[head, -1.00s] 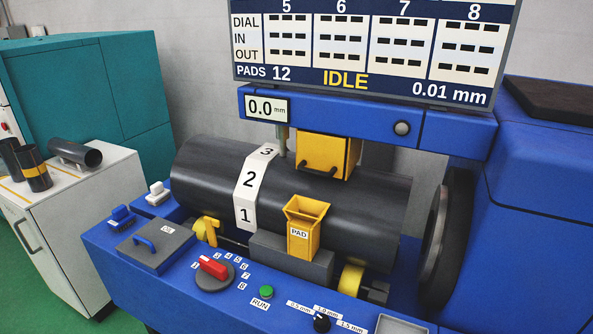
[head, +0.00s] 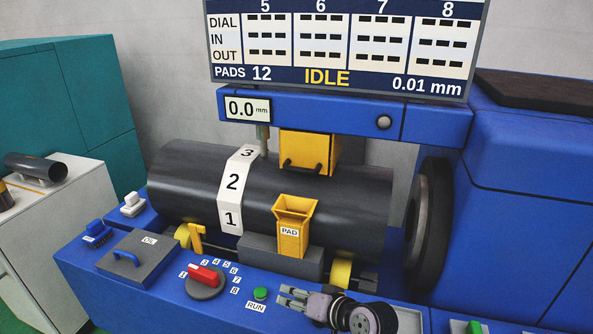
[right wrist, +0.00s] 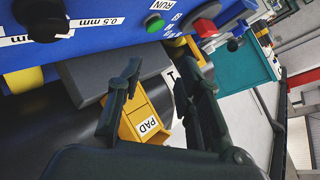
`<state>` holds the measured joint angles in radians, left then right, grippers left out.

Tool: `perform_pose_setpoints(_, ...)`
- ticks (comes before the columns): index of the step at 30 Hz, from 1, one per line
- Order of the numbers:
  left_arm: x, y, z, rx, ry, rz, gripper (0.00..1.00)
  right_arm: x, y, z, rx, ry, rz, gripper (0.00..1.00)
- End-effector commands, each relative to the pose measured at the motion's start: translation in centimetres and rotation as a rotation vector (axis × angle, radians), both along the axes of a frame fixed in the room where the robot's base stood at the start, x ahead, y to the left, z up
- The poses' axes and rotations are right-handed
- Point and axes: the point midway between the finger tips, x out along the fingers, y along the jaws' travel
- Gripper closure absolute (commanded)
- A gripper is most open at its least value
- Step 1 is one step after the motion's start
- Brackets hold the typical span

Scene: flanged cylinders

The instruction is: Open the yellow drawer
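The yellow drawer (head: 306,150) is a box front with a dark bar handle (head: 303,168). It sits under the blue beam, just behind the top of the dark cylinder (head: 350,205), and looks shut. My right gripper (head: 283,296) is low in the head view, in front of the control panel by the green button. Its fingers are apart and empty. In the right wrist view the open fingers (right wrist: 155,72) frame the grey block and part of the yellow PAD box (right wrist: 140,117). The drawer is not seen there. My left gripper is out of view.
The yellow PAD box (head: 294,228) stands in front of the cylinder, below the drawer. A red selector knob (head: 204,276) and green RUN button (head: 260,294) lie near my right gripper. A probe (head: 263,138) hangs left of the drawer, and a dark disc (head: 427,225) stands at right.

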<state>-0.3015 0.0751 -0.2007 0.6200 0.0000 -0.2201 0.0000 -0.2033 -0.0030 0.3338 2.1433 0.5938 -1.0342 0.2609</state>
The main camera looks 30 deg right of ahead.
Motion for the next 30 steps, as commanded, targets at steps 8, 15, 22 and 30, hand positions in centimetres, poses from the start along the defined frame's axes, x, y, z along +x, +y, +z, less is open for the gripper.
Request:
perform_pose_setpoints(8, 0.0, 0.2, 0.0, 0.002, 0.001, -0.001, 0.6, 4.5, -10.9, 14.4, 0.535, -0.484, -0.335, 0.67)
perform_pose_setpoints(15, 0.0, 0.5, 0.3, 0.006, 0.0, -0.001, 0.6, 4.7, -13.8, 17.5, 0.67, -0.596, -0.397, 0.67)
perform_pose_setpoints(22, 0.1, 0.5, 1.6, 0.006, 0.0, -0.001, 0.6, 8.6, -14.0, 18.2, 0.67, -0.594, -0.395, 0.67)
perform_pose_setpoints(30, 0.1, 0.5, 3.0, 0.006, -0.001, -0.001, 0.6, 14.2, -14.3, 18.8, 0.667, -0.592, -0.394, 0.67)
